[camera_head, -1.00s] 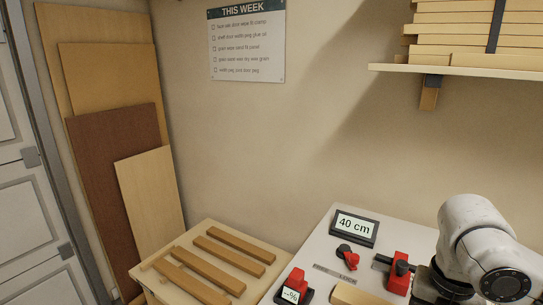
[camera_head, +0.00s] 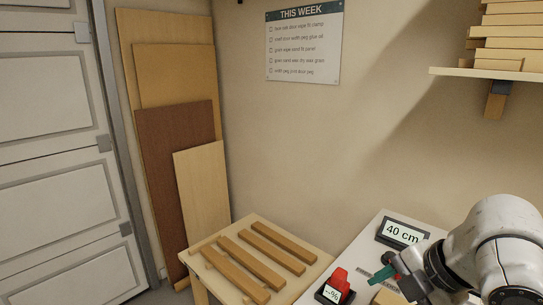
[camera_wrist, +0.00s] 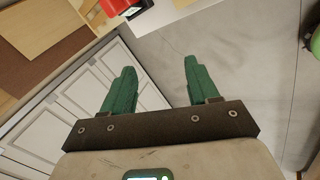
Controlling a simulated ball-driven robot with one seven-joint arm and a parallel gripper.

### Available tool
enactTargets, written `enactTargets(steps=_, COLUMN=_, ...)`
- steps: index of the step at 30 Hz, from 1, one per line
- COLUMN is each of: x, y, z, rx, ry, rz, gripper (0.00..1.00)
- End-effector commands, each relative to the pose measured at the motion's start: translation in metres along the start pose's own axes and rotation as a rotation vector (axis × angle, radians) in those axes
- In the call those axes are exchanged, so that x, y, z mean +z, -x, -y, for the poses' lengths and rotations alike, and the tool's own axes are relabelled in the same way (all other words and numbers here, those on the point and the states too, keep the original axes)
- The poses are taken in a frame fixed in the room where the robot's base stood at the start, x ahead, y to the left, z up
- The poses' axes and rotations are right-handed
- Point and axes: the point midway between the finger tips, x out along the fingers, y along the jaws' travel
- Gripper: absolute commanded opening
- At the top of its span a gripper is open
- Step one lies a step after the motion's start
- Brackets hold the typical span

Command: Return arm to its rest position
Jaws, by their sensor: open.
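My arm shows at the lower right of the head view, bent over the white bench top (camera_head: 376,236). My gripper (camera_head: 392,274) is partly in view there, with a green finger showing near the bench. In the wrist view my gripper (camera_wrist: 160,72) has its two green fingers wide apart with nothing between them. Bare grey floor (camera_wrist: 230,50) lies behind the fingertips.
A "40 cm" display (camera_head: 401,233) and a red device with a small screen (camera_head: 336,285) stand on the bench. Several wooden strips (camera_head: 262,256) lie on a lower table. Panels (camera_head: 202,190) lean on the wall beside a white door (camera_head: 50,150).

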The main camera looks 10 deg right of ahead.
Motion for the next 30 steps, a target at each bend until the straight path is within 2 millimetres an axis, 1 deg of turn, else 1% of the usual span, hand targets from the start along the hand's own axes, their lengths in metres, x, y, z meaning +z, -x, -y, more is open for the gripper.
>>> enactTargets(steps=1, x=-0.014, y=-0.007, z=-0.011, rx=0.048, ry=-0.067, rz=-0.042, gripper=0.60)
enactTargets(steps=3, x=-0.026, y=-0.014, z=-0.024, rx=0.108, ry=-0.188, rz=-0.085, gripper=0.60)
enactTargets(steps=5, x=-0.034, y=-0.022, z=-0.029, rx=0.145, ry=-0.298, rz=-0.120, gripper=0.60)
enactTargets(steps=7, x=-0.042, y=-0.033, z=-0.031, rx=0.171, ry=-0.432, rz=-0.159, gripper=0.60)
enactTargets(steps=8, x=-0.045, y=-0.038, z=-0.030, rx=0.177, ry=-0.491, rz=-0.173, gripper=0.60)
enactTargets(steps=11, x=-0.054, y=-0.061, z=-0.019, rx=0.176, ry=-0.693, rz=-0.212, gripper=0.60)
enactTargets(steps=14, x=-0.060, y=-0.087, z=0.004, rx=0.145, ry=-0.897, rz=-0.223, gripper=0.60)
enactTargets(steps=17, x=-0.066, y=-0.115, z=0.040, rx=0.092, ry=-1.097, rz=-0.200, gripper=0.60)
enactTargets(steps=18, x=-0.068, y=-0.126, z=0.057, rx=0.066, ry=-1.174, rz=-0.181, gripper=0.60)
enactTargets(steps=20, x=-0.070, y=-0.141, z=0.086, rx=0.026, ry=-1.285, rz=-0.139, gripper=0.60)
enactTargets(steps=21, x=-0.070, y=-0.150, z=0.108, rx=-0.001, ry=-1.355, rz=-0.103, gripper=0.60)
enactTargets(steps=23, x=-0.070, y=-0.162, z=0.143, rx=-0.042, ry=-1.455, rz=-0.035, gripper=0.60)
enactTargets(steps=24, x=-0.069, y=-0.168, z=0.168, rx=-0.066, ry=-1.515, rz=0.019, gripper=0.60)
enactTargets(steps=26, x=-0.066, y=-0.174, z=0.206, rx=-0.098, ry=-1.594, rz=0.108, gripper=0.60)
enactTargets(steps=27, x=-0.063, y=-0.175, z=0.230, rx=-0.114, ry=-1.639, rz=0.170, gripper=0.60)
enactTargets(steps=30, x=-0.052, y=-0.173, z=0.281, rx=-0.131, ry=-1.719, rz=0.316, gripper=0.60)
